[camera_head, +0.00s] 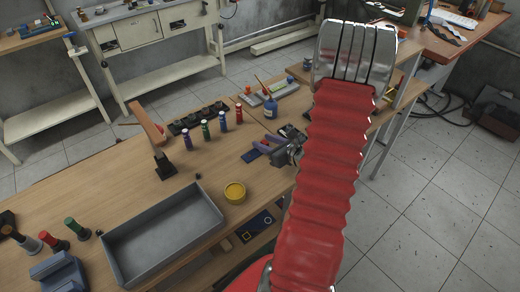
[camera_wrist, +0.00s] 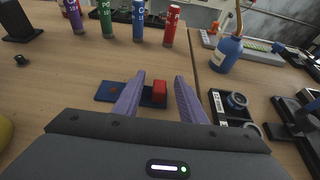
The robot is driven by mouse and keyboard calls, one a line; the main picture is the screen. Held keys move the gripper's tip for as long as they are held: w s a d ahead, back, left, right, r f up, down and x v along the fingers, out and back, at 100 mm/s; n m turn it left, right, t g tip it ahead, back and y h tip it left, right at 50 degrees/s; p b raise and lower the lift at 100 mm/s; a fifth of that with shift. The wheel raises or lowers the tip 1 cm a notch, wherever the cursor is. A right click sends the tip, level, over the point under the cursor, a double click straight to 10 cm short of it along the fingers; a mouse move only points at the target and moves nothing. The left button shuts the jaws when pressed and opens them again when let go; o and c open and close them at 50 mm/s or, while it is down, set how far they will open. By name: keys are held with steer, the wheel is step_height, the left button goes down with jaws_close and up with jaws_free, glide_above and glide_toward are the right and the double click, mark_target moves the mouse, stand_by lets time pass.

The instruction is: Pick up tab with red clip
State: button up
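The tab with the red clip is a flat dark blue piece (camera_wrist: 110,90) lying on the wooden bench, with a red block (camera_wrist: 160,88) at its right end. In the head view part of the blue tab (camera_head: 251,155) shows left of my gripper (camera_head: 264,145). In the wrist view my gripper (camera_wrist: 159,78) is open, its two purple fingers pointing forward over the bench. The red block shows between the fingers, closer to the right one. The left finger hides part of the tab. I cannot tell whether the fingers touch it.
Several coloured cylinders (camera_wrist: 138,22) stand beyond the tab. A blue bottle (camera_wrist: 228,52) and a black part with rings (camera_wrist: 236,108) are to the right.

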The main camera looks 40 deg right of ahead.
steer(key=shift+w+f, duration=0.25)
steer(key=shift+w, duration=0.35)
steer(key=shift+c, duration=0.7)
jaws_close()
